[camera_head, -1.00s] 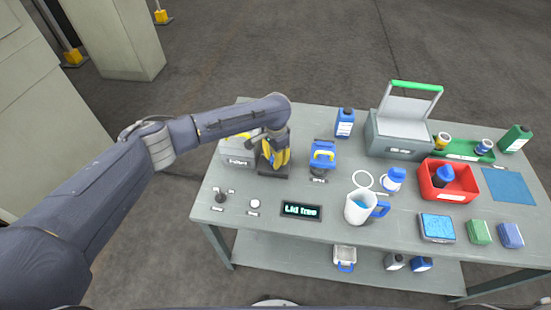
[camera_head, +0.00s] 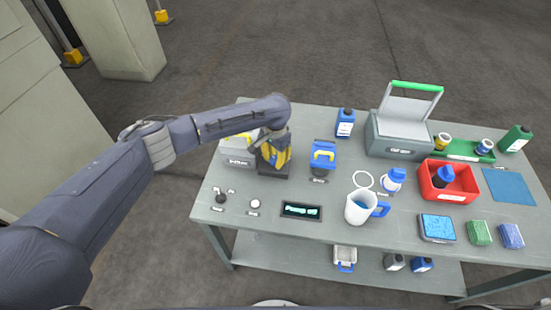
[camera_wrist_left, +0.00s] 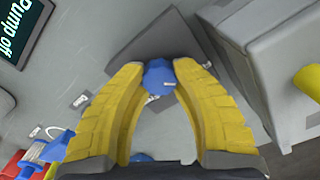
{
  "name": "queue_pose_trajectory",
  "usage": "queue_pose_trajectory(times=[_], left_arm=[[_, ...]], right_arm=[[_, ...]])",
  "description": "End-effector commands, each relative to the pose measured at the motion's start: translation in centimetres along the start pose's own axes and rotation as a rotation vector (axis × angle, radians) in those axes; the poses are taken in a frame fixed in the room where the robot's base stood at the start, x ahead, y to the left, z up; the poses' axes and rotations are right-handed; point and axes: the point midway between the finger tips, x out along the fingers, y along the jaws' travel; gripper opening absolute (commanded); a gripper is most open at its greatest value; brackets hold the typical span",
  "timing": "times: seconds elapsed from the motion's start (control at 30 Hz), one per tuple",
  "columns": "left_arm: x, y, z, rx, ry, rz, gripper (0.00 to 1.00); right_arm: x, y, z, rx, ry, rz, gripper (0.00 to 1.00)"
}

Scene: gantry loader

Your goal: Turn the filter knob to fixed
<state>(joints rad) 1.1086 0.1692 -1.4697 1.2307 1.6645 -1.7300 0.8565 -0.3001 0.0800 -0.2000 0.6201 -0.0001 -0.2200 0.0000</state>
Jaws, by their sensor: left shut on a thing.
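My left gripper (camera_head: 275,157) reaches over the back left of the workbench (camera_head: 330,225), above a dark block (camera_head: 272,174). In the left wrist view its yellow fingers (camera_wrist_left: 160,75) are closed on a blue knob (camera_wrist_left: 158,80) with a small white mark on it. The knob sits above a dark grey plate (camera_wrist_left: 125,50). In the head view the gripper hides this knob. The display (camera_head: 301,211) reads "Pump off". My right gripper is not in view.
A dark knob (camera_head: 221,197) and a white button (camera_head: 255,203) are at the front left. A grey box (camera_head: 236,158) stands left of the gripper, a blue-handled device (camera_head: 322,158) right of it. A jug (camera_head: 357,208) and red bin (camera_head: 446,192) are farther right.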

Motion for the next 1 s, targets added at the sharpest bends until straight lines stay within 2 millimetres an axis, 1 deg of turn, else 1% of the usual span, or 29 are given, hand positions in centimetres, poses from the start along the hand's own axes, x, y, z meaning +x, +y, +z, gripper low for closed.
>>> queue_pose_trajectory(times=[0.03,0.07,0.3,0.53,0.67,0.77,1.0], left_arm=[[-0.1,0.1,-0.1,-0.001,0.003,0.001,0.00],[-0.1,0.1,-0.1,-0.001,0.003,0.001,0.30],[0.0,0.0,-0.1,0.000,0.002,0.001,0.57],[-0.1,0.0,0.0,0.001,0.001,0.000,0.57],[-0.6,0.0,-0.1,0.001,0.002,0.000,0.57],[-1.7,0.0,-0.1,0.002,0.003,0.000,0.57],[-5.9,-0.1,-0.1,0.002,0.004,-0.002,0.57]], right_arm=[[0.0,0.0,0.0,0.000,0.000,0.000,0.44],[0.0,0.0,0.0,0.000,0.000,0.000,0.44],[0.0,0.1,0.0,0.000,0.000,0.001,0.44],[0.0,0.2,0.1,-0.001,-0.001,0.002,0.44],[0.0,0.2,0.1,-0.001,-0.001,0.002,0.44],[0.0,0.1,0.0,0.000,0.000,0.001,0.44],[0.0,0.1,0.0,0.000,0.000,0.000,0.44]])
